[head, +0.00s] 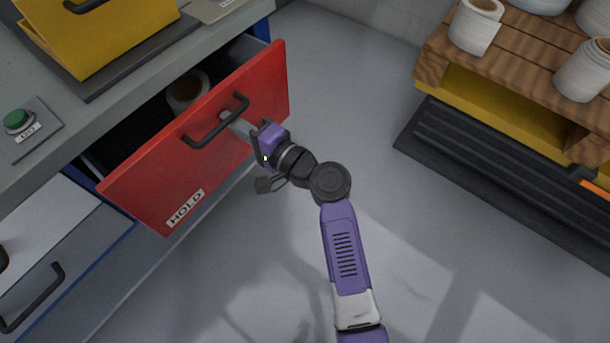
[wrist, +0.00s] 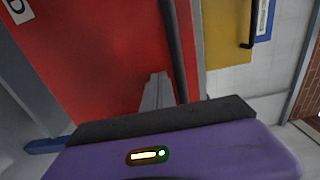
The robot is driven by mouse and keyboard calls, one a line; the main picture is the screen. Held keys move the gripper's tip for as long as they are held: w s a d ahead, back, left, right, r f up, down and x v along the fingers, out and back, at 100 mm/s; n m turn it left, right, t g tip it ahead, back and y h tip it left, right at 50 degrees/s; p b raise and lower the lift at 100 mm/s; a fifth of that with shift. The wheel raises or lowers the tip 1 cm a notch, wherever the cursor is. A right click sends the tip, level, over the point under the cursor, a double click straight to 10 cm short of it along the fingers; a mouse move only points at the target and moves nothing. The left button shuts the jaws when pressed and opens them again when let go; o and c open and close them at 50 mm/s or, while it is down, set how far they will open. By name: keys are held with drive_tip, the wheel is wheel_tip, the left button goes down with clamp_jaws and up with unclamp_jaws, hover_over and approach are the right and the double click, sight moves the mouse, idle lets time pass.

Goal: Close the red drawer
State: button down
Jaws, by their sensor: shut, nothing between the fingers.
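The red drawer (head: 155,185) stands partly open from the grey workbench at the left, with a dark bar handle (head: 217,121) and a "HOLD" label on its front. A roll (head: 188,90) sits inside it. My gripper (head: 226,118) is shut and empty, with its tips at the drawer front by the right part of the handle. In the wrist view the shut fingers (wrist: 156,92) point at the red front (wrist: 95,60), beside the dark handle bar. I cannot tell whether the tips touch the front or the handle.
A green button (head: 17,121) and a yellow box (head: 95,35) are on the bench top. A lower drawer with a dark handle (head: 32,300) is below left. A wooden pallet (head: 520,60) with rolls stands on a black and yellow unit at right. The grey floor between is clear.

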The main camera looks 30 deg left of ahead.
drive_tip(key=a+b, duration=0.5)
drive_tip(key=a, duration=0.5)
drive_tip(key=shift+w+r, duration=0.15)
drive_tip(key=shift+w, duration=0.25)
drive_tip(key=shift+s+a, duration=0.1)
drive_tip(key=shift+a, duration=0.1)
drive_tip(key=shift+d, duration=0.1)
